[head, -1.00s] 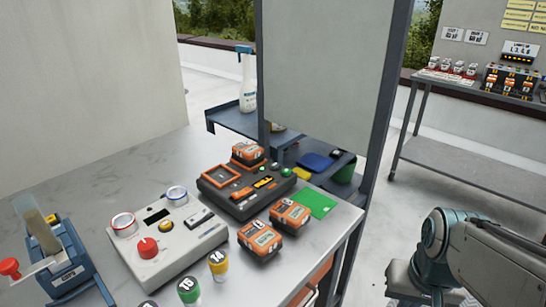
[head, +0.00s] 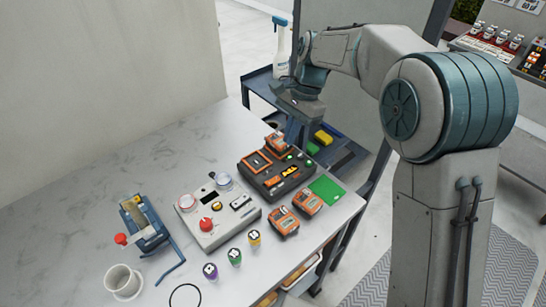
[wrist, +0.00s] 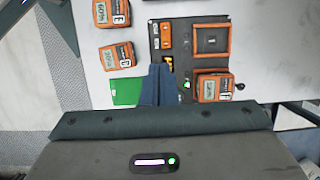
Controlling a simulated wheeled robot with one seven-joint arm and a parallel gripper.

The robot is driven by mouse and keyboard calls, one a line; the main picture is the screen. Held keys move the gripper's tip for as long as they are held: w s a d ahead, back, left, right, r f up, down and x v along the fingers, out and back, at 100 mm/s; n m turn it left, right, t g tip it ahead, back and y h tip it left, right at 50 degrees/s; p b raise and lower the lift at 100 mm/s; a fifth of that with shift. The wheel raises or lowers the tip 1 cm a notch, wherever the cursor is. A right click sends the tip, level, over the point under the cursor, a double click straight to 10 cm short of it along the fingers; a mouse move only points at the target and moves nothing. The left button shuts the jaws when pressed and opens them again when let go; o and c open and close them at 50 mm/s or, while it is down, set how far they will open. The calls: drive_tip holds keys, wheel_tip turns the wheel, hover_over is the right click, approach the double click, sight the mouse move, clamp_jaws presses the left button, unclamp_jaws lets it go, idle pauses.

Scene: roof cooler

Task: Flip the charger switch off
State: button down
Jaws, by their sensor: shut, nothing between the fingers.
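The charger (head: 250,167) is a dark box at the back right of the table, with orange-framed bays. An orange battery (head: 278,143) sits at its back end. A small green light (head: 289,157) shows on the charger; the wrist view shows the charger (wrist: 181,35) too, with a green light (wrist: 187,84) near my fingers. The switch is too small to tell for certain. My gripper (head: 293,135) is shut and empty, pointing down behind the charger's back right side. In the wrist view, its fingers (wrist: 160,70) are together over the charger's edge; contact cannot be told.
Two loose batteries (head: 285,222) (head: 308,201) and a green pad (head: 327,190) lie in front of the charger. A control box with a red knob (head: 206,224) stands to the left. A frame post (head: 376,180) rises beside the table. A spray bottle (head: 281,45) stands behind.

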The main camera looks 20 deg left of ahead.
sight(269, 183)
drive_tip(key=shift+a+r, duration=0.25)
drive_tip(key=shift+a, duration=0.5)
drive_tip(key=p+x, duration=0.1)
drive_tip(key=x, duration=0.6)
drive_tip(key=p+x, duration=0.1)
drive_tip(key=x, duration=0.6)
drive_tip(key=shift+s+p, duration=0.25)
drive_tip(key=shift+p, duration=0.05)
